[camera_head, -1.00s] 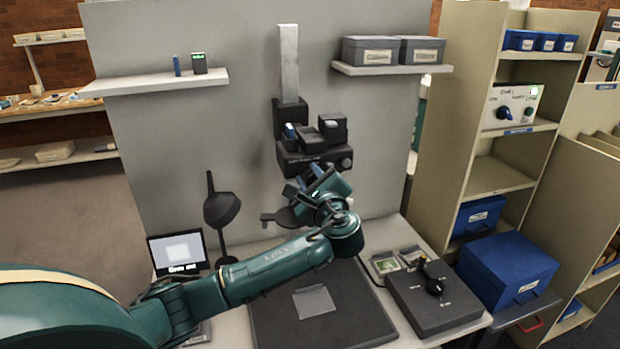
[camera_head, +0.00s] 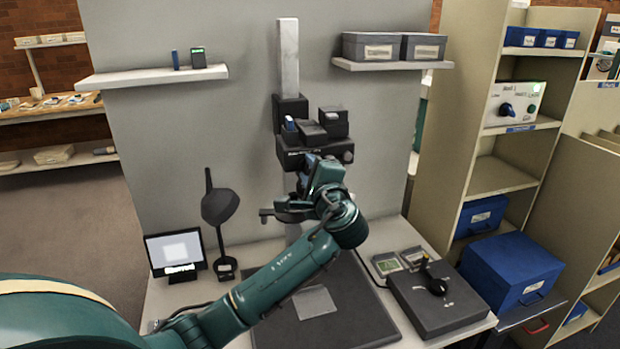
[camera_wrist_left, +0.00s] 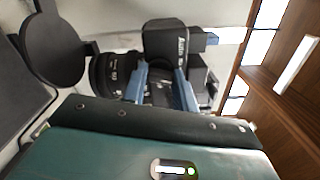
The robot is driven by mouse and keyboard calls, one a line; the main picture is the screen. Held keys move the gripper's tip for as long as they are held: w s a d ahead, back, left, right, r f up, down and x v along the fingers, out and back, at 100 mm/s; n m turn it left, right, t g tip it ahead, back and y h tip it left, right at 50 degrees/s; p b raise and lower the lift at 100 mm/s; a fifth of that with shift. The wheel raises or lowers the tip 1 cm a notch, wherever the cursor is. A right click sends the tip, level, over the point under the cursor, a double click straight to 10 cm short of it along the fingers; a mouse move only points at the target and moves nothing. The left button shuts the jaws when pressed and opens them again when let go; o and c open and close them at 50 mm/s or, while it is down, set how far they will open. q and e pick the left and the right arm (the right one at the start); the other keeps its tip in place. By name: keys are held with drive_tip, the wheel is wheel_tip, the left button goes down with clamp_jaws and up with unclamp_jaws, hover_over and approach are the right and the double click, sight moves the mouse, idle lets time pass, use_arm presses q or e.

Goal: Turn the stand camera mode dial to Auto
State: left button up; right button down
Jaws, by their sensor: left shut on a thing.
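The black stand camera (camera_head: 318,152) hangs on the pale upright column (camera_head: 288,60) at the middle back. In the left wrist view its dark body (camera_wrist_left: 180,42) bears small white lettering, and its ribbed lens (camera_wrist_left: 115,75) is to the left. My left gripper (camera_head: 318,172) is raised against the camera's lower front. In the left wrist view its two blue fingers (camera_wrist_left: 160,85) are shut on a small part of the camera, seemingly the mode dial. The dial's face and setting are hidden by the fingers. My right gripper is not in view.
A dark baseboard with a grey sheet (camera_head: 316,302) lies below the camera. A small screen (camera_head: 175,254) and black lamp (camera_head: 220,206) stand left. A grey control box (camera_head: 440,300) sits right, beside shelving with blue boxes (camera_head: 512,268).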

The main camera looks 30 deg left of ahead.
use_arm(q)
drive_tip(key=n+b, duration=0.4)
drive_tip(key=n, duration=0.1)
drive_tip(key=n+b, duration=0.2)
drive_tip(key=n, duration=0.1)
drive_tip(key=shift+f, duration=0.3)
drive_tip(key=n+b, duration=0.2)
drive_tip(key=n, duration=0.1)
drive_tip(key=shift+r+n+b, duration=0.15)
drive_tip(key=shift+n+b, duration=0.3)
drive_tip(key=shift+n, duration=0.55)
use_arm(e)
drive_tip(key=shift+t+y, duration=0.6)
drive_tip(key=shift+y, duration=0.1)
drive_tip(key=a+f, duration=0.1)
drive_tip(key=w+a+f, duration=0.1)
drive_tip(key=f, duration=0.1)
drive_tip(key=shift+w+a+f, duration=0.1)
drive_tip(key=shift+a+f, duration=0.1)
use_arm(q)
drive_tip(key=shift+r+b, duration=0.1)
drive_tip(key=shift+b, duration=0.2)
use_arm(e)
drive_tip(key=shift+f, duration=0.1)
use_arm(q)
drive_tip(key=o, duration=1)
